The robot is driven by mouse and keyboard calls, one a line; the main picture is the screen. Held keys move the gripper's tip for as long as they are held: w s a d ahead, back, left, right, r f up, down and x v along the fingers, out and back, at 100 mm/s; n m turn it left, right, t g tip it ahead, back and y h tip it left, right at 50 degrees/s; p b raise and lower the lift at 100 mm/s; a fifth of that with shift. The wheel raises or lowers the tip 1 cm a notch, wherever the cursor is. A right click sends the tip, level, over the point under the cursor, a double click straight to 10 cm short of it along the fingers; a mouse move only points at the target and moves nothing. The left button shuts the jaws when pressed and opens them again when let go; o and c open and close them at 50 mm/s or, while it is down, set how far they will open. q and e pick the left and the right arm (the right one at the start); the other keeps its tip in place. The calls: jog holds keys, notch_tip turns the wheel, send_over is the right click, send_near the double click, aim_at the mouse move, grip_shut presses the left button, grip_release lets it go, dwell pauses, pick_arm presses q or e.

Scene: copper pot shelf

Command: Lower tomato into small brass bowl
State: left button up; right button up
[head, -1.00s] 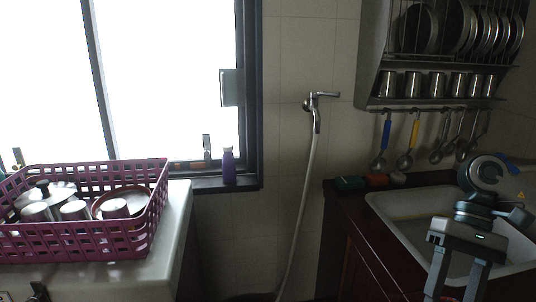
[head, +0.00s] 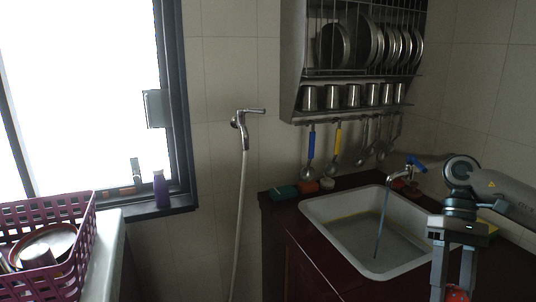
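My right gripper (head: 453,292) hangs fingers-down at the lower right, by the front right of the sink. Its two fingers stand apart, and their tips are near or past the bottom edge. A bright red patch (head: 456,293) shows between them; I cannot tell whether it is a tomato or whether the fingers touch it. No small brass bowl can be made out. My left gripper is out of view.
A white sink (head: 335,238) is set in the dark red counter, under a tap (head: 401,178) with a blue handle. A steel plate rack (head: 350,85) with hanging ladles is above. A purple basket (head: 78,240) with dishes stands at left.

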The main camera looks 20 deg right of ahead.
jog(key=shift+s+d+f, duration=0.1)
jog(key=shift+s+d, duration=0.15)
jog(key=shift+d, duration=0.6)
jog(key=shift+s+a+b, duration=0.25)
jog(key=shift+b, duration=0.1)
jog(key=shift+s+a, duration=0.15)
jog(key=shift+s, duration=0.1)
jog(key=shift+f+b, duration=0.15)
jog(key=shift+b, duration=0.15)
jog(key=shift+f+b, duration=1.7)
jog(key=shift+f, duration=0.1)
jog(key=shift+f+b, duration=0.65)
jog(key=shift+f, duration=0.1)
dwell(0.7)
jog(key=shift+f+b, duration=1.3)
dwell(0.9)
